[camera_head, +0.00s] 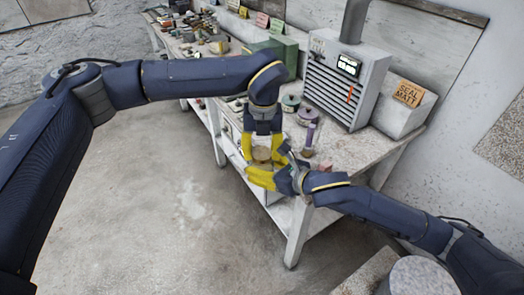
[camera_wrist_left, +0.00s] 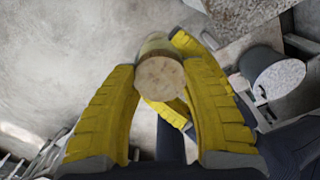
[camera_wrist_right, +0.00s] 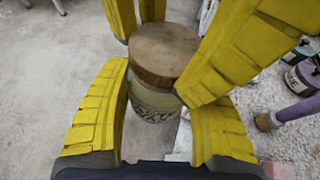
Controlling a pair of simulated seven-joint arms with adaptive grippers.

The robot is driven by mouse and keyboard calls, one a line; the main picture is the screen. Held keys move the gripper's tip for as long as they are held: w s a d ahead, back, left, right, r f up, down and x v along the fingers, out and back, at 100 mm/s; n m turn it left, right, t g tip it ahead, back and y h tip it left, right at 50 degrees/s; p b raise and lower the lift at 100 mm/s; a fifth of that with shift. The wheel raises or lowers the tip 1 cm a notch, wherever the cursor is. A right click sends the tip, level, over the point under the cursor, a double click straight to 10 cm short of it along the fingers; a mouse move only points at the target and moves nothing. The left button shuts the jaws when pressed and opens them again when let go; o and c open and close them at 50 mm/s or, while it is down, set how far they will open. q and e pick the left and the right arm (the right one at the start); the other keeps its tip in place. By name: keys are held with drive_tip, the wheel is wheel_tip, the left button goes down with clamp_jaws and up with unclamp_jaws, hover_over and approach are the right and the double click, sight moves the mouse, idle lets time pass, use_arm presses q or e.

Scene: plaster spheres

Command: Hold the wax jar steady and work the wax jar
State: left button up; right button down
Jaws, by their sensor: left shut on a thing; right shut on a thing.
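The wax jar (camera_head: 262,154) is a pale, labelled jar with a round brown wooden lid (camera_wrist_right: 164,54). It is held off the bench's front edge between both grippers. My left gripper (camera_head: 262,150) comes from above in the head view, its yellow fingers on both sides of the lid. The lid faces the camera in the left wrist view (camera_wrist_left: 160,78). My right gripper (camera_wrist_right: 158,120) has its fingers on both sides of the jar body (camera_wrist_right: 155,102), below the lid. The lid looks seated on the body. The exact finger contacts are partly hidden.
The bench (camera_head: 350,150) lies behind the jar, with a grey vented unit (camera_head: 345,82), a purple-handled tool (camera_head: 310,138) and small tins (camera_head: 290,102). A "SEAL MATT" card (camera_head: 408,93) stands at right. The floor in front is clear.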

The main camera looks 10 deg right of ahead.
use_arm(q)
drive_tip(key=n, duration=0.3)
drive_tip(key=shift+w, duration=0.2)
drive_tip(key=n, duration=0.4)
drive_tip(key=shift+s+n, duration=0.1)
drive_tip(key=shift+n, duration=0.3)
drive_tip(key=n, duration=0.4)
drive_tip(key=shift+s+d, duration=0.1)
drive_tip(key=shift+s, duration=0.05)
drive_tip(key=shift+s+d+n, duration=0.1)
drive_tip(key=shift+n, duration=1.4)
drive_tip(key=o, duration=1.2)
drive_tip(key=shift+o, duration=0.2)
drive_tip(key=shift+r, duration=0.1)
